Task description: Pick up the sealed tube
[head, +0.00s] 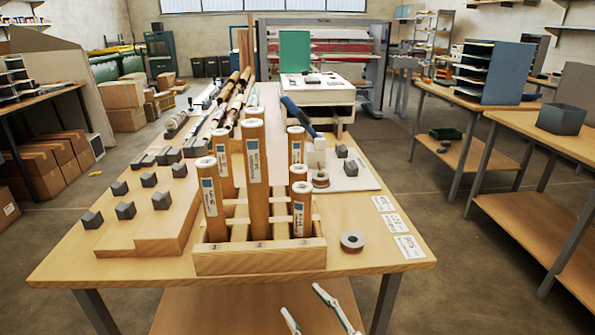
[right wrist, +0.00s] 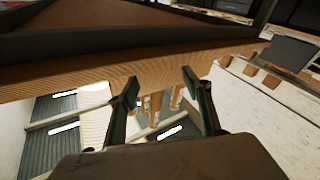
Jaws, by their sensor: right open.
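Several brown cardboard tubes with pale caps and blue-and-white labels stand upright in a wooden rack (head: 261,260) at the front of the table. The tallest tube (head: 256,185) is in the middle, with a shorter one (head: 213,207) at the left and a short one (head: 302,212) at the right. I cannot tell which one is the sealed tube. My right gripper (head: 302,299) is open and empty, in front of and below the table's front edge. Its two fingers also show apart in the right wrist view (right wrist: 160,80). My left gripper is not in view.
The wooden table (head: 370,215) also holds a stepped block (head: 150,225) with small grey holders, a tape roll (head: 352,242), white cards (head: 396,224) and long rolls behind. Its front edge lies between my right gripper and the rack. A side bench (head: 540,130) stands right.

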